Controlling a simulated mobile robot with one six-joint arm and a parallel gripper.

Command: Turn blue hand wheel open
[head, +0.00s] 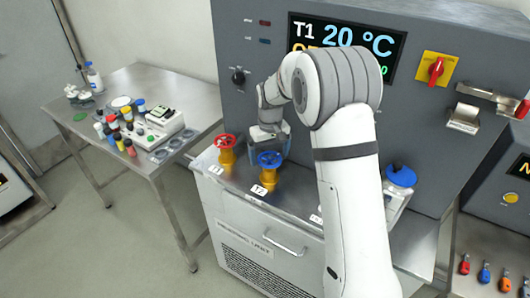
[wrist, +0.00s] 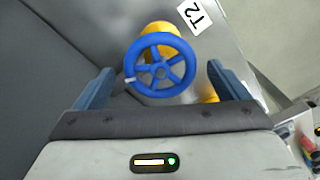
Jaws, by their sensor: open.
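The blue hand wheel (head: 269,159) sits on a yellow valve body (head: 268,177) on the unit's steel top, beside the label T2. In the wrist view the spoked blue wheel (wrist: 160,66) lies ahead of and between my fingers, with a white mark on its left rim. The label T2 (wrist: 195,14) shows above it. My gripper (wrist: 160,88) is open, with one blue finger on each side, apart from the wheel. In the head view my gripper (head: 269,140) is just behind the wheel, partly hidden by it.
A red hand wheel (head: 225,141) on a yellow valve stands close on the left. A blue round-topped item (head: 401,176) is on the right, behind my arm. The grey panel (head: 235,50) rises behind. A steel table (head: 75,125) with lab items stands left.

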